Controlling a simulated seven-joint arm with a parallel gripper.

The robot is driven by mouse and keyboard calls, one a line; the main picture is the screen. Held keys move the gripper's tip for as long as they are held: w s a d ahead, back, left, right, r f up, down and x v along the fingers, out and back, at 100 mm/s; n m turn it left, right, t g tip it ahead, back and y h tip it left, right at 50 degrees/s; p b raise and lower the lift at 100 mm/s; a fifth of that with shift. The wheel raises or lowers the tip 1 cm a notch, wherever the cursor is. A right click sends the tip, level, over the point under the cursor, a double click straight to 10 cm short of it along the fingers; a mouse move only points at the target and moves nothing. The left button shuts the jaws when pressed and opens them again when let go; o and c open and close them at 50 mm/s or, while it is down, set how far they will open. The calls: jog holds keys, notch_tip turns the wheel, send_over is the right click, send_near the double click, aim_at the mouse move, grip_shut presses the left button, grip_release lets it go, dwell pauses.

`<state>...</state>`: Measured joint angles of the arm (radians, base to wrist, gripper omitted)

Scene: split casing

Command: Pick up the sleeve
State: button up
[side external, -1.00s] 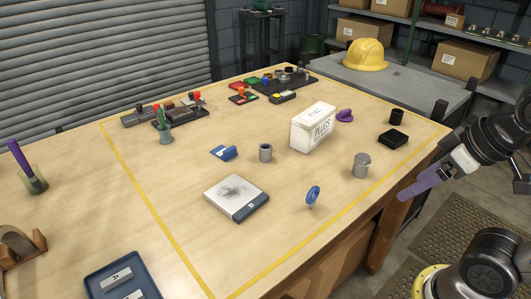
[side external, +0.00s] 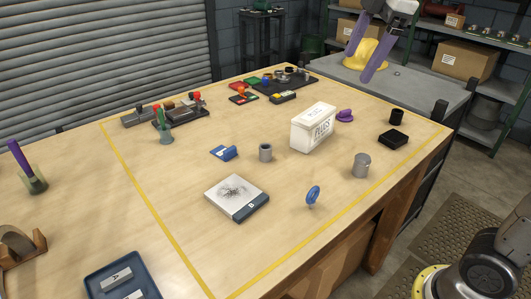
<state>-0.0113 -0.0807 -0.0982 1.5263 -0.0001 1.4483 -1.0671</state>
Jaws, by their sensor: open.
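A small grey hollow cylinder (side external: 265,152), which looks like the sleeve, stands upright near the middle of the wooden table. Its open top shows a dark bore. My gripper (side external: 360,66) is at the top right of the side external view, with two purple fingers spread apart and nothing between them. It is in the air, well away from the grey cylinder, and overlaps the yellow hard hat in the picture. Nothing hides the cylinder.
A white PLUGS box (side external: 313,128) stands right of the cylinder, a blue bracket (side external: 224,153) left of it. A white pad marked B (side external: 237,197) lies in front. A metal canister (side external: 361,166) and blue wheel (side external: 313,195) stand further right. Bare wood separates them.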

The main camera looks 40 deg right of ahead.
jog(key=w+n+g, duration=0.1)
jog(key=w+n, duration=0.2)
jog(key=w, duration=0.7)
jog(key=n+g, duration=0.1)
jog(key=g, duration=0.2)
send_over(265, 147)
notch_tip(265, 147, down, 19)
jog(key=f, duration=0.8)
jog(key=shift+s+a+f, duration=0.2)
jog(key=shift+s+a, duration=0.1)
jog(key=shift+s, duration=0.05)
jog(key=shift+s+a+f, duration=0.1)
jog(key=shift+s+f, duration=0.05)
jog(key=shift+f, duration=1.2)
jog(key=shift+s+f, duration=0.1)
jog(key=shift+f, duration=1.2)
jog(key=shift+r, duration=0.1)
grip_shut()
